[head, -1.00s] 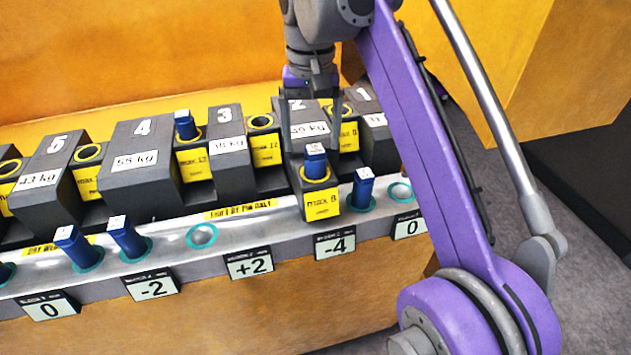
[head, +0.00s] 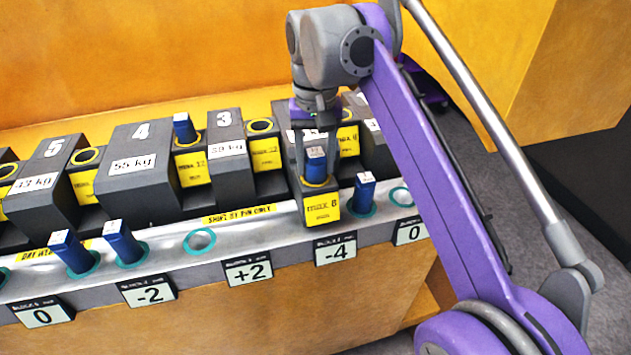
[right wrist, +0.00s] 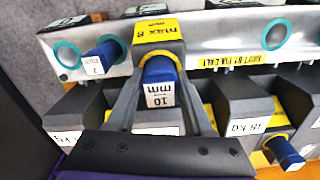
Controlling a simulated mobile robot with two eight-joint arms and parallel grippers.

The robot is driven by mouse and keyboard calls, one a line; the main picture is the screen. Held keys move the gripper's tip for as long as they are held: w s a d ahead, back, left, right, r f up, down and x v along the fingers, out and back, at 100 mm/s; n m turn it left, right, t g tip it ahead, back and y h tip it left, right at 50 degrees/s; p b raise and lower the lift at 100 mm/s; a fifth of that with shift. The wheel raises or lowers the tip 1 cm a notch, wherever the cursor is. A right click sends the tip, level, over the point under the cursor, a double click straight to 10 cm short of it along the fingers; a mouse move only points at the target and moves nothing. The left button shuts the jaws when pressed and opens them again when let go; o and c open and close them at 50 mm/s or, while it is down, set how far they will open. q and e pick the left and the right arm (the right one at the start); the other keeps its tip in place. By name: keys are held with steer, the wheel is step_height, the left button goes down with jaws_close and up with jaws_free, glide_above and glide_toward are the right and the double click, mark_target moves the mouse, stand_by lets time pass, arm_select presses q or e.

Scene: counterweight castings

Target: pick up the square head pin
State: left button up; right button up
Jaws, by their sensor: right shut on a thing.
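A blue square head pin (head: 316,165) stands upright in the yellow "max 8" socket at the front of casting 2 (head: 283,108). My right gripper (head: 317,172) points down at it, one finger on each side, and is shut on it. In the right wrist view the same pin (right wrist: 159,72) shows its white "10 mm" end label between the fingers (right wrist: 160,88). Its lower part is hidden in the socket. The gripper and wrist cover much of casting 2. My left gripper is not in view.
Other blue pins stand in the metal rail, one (head: 364,193) close to the right and two (head: 123,242) to the left. Another (head: 184,128) stands beside casting 4 (head: 138,165). An empty teal-ringed hole (head: 199,241) lies left of the gripper. Casting 3 (head: 225,150) stands nearby.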

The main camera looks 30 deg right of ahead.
jaws_close()
steer(key=shift+r, duration=0.15)
step_height(320, 180, up, 9)
steer(key=p, duration=0.3)
arm_select(q)
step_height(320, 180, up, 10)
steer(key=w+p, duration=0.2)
steer(key=p, duration=0.3)
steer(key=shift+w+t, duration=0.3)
arm_select(e)
step_height(320, 180, up, 9)
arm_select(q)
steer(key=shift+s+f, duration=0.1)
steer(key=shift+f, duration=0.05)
